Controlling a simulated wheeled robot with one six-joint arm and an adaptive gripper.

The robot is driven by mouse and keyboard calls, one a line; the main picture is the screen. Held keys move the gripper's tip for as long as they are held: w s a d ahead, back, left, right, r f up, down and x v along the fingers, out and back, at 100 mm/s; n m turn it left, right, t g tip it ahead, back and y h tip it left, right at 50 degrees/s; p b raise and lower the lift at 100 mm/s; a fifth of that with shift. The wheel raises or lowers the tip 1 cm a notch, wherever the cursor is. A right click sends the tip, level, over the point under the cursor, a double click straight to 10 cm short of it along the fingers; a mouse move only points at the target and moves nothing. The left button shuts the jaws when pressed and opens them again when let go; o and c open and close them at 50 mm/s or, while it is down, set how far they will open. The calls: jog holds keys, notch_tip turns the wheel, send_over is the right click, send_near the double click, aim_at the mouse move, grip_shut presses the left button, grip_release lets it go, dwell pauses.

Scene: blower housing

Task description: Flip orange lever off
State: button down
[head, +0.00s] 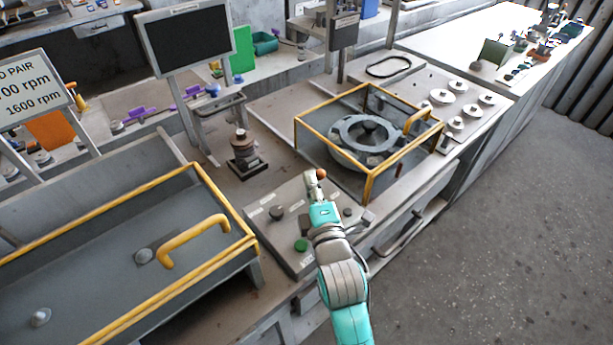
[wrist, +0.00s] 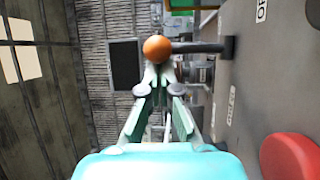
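The orange lever shows in the wrist view as an orange ball knob (wrist: 157,48) on a dark shaft (wrist: 200,47) that stands out from a grey panel face. In the head view the orange-brown ball (head: 321,173) sits at the far part of the grey control panel (head: 275,238). My gripper (wrist: 158,74) has its fingertips close together, just behind the ball in the wrist view. Whether the tips touch the ball I cannot tell. In the head view my gripper (head: 312,187) is over the panel and hides part of the lever's shaft.
A red button (wrist: 290,157) is near my gripper in the wrist view. The panel also has a green button (head: 301,245) and a black knob (head: 276,213). A yellow-framed guard (head: 371,186) stands right of the lever. A yellow-edged bin (head: 215,262) lies left.

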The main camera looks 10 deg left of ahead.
jog(key=v, duration=1.2)
jog(key=shift+d, duration=0.1)
jog(key=shift+f, duration=0.1)
dwell(0.4)
jog(key=s+d+f+m+h, duration=0.4)
jog(key=s+d+f+m, duration=0.7)
jog(key=s+d, duration=0.35)
jog(key=s+d+m+h, duration=0.1)
jog(key=s+d+m, duration=0.1)
jog(key=s+m, duration=0.2)
jog(key=s+d+m+g+h, duration=0.1)
jog(key=s+d+m, duration=0.2)
jog(key=s, duration=0.5)
jog(key=s+d+m+g+h, duration=0.1)
jog(key=s+d+m+h, duration=0.1)
jog(key=s, duration=0.4)
jog(key=d+m, duration=0.1)
jog(key=m, duration=0.1)
jog(key=shift+s+r+m, duration=0.2)
jog(key=shift+s+m, duration=0.05)
jog(key=shift+m, duration=0.05)
jog(key=c, duration=1.9)
grip_release()
